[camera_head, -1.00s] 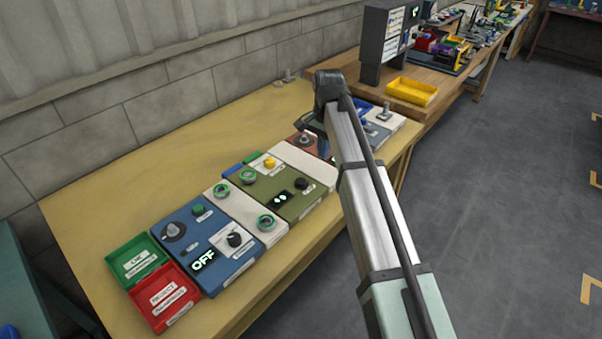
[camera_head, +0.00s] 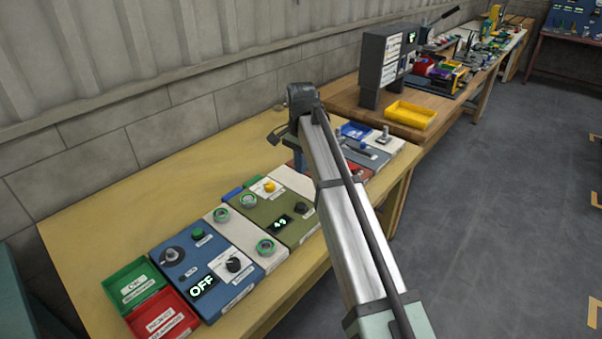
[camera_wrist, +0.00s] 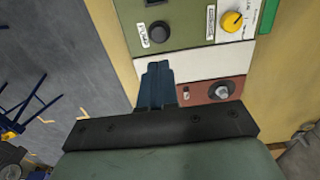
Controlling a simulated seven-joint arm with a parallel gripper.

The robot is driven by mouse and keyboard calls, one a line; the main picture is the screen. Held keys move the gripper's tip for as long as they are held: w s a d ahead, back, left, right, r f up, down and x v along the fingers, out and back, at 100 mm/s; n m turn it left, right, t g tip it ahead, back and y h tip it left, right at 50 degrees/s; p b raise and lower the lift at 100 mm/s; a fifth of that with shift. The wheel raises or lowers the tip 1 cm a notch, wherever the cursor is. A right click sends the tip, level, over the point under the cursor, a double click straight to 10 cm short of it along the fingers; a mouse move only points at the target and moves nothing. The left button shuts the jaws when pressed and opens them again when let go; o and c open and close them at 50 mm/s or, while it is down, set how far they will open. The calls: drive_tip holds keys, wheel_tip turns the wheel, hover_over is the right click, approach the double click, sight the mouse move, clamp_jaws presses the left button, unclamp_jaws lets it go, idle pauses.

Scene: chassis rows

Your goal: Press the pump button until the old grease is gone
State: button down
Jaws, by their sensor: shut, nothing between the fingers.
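The olive-green panel (camera_head: 262,211) lies on the bench with a lit display (camera_head: 280,222) that seems to read 49. Its black round button (camera_head: 301,208) has a label that appears to say PUMP; the button also shows in the wrist view (camera_wrist: 160,32). A yellow knob (camera_wrist: 232,21) sits on the same panel. My gripper (camera_wrist: 157,66) is shut and empty. In the wrist view its fingertips appear beside the white strip (camera_wrist: 195,66) between the green and red-brown panels, apart from the black button. In the head view my gripper (camera_head: 298,160) is partly hidden by my arm.
A red-brown panel (camera_wrist: 208,92) with a grey dial lies beside the white strip. A blue panel (camera_head: 190,255) reading OFF and green (camera_head: 133,283) and red (camera_head: 160,316) trays stand at the left. A yellow tray (camera_head: 411,115) is on the farther bench. The bench behind the panels is clear.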

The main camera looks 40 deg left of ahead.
sight(301, 205)
wheel_tip(301, 205, down, 12)
drive_tip(key=shift+f, duration=0.2)
idle(0.4)
drive_tip(key=shift+f, duration=0.1)
drive_tip(key=shift+d+f, duration=0.15)
drive_tip(key=shift+f, duration=0.95)
wheel_tip(301, 205, up, 15)
drive_tip(key=shift+f, duration=0.15)
idle(0.8)
